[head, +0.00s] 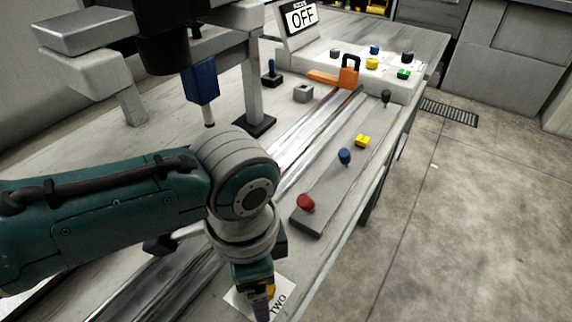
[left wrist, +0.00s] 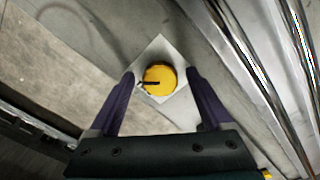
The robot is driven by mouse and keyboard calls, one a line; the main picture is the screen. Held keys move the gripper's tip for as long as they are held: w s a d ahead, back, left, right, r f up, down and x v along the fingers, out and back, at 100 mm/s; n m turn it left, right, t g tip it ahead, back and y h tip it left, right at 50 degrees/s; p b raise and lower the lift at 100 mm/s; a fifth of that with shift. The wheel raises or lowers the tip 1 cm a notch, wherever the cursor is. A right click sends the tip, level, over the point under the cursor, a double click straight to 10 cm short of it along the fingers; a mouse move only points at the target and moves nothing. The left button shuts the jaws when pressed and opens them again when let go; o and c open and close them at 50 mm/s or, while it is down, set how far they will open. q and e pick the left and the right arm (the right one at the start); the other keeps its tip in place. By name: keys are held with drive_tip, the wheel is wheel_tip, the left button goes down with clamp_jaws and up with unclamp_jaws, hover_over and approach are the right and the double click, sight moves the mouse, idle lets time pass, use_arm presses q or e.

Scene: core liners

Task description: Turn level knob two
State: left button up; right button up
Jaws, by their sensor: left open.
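The yellow round knob (left wrist: 160,79) sits on a white square label (left wrist: 176,54) on the bench, with a dark pointer mark on its face. In the left wrist view it lies between the two purple fingers of my left gripper (left wrist: 158,88), which are open and apart from it. In the head view my left gripper (head: 262,300) points down over the label marked TWO (head: 280,303) at the bench's front edge. There the arm and gripper hide most of the knob. My right gripper does not show.
A grey strip (head: 310,222) to the right carries a red knob (head: 306,203), a blue knob (head: 345,156) and a yellow part (head: 362,140). Metal rails (head: 325,125) run along the bench. A button panel (head: 375,72) and an OFF display (head: 301,15) stand behind.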

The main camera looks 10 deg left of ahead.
use_arm(q)
wheel_tip(320, 180, up, 10)
drive_tip(key=p, duration=0.3)
idle(0.4)
